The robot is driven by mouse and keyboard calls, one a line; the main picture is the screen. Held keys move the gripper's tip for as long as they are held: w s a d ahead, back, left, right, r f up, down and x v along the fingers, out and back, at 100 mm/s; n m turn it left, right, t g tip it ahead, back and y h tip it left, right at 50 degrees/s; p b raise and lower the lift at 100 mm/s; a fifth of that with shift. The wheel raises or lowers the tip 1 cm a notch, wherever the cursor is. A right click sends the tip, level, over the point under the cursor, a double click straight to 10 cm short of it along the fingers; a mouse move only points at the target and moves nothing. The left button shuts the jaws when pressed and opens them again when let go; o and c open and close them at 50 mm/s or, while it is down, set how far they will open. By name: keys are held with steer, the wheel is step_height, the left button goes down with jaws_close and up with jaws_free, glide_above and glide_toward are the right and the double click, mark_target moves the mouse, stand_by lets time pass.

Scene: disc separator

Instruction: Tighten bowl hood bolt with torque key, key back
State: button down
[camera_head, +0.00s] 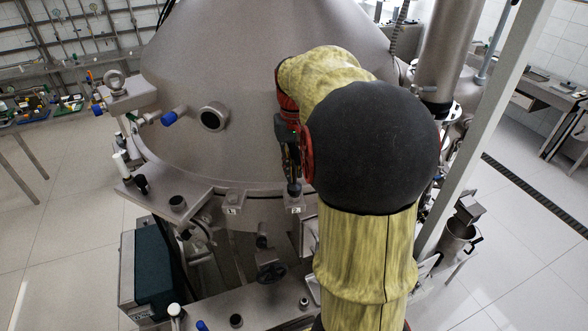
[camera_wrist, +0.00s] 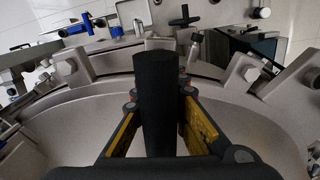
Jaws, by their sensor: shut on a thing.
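My gripper (camera_wrist: 159,97) is shut on the torque key (camera_wrist: 157,75), whose thick black handle stands between the yellow-padded fingers in the wrist view. In the head view my gripper (camera_head: 290,150) points down at the front rim of the large grey bowl hood (camera_head: 220,95). The key's lower end (camera_head: 294,188) is at the hood lug labelled 2 (camera_head: 295,204). Whether it is seated on the bolt there I cannot tell, and the handle hides that spot in the wrist view.
A bracket plate (camera_head: 160,192) with black knobs stands left of the lugs. A dark green box (camera_head: 155,268) and a black handwheel (camera_head: 271,271) are below the rim. A grey upright post (camera_head: 485,120) stands to the right. Open tiled floor lies left and right.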

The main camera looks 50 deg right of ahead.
stand_by(0.3)
steer(key=shift+f+b, duration=0.45)
steer(key=shift+f, duration=0.35)
steer(key=shift+f, duration=0.15)
steer(key=shift+f+b, duration=0.35)
steer(key=shift+f, duration=0.1)
stand_by(0.4)
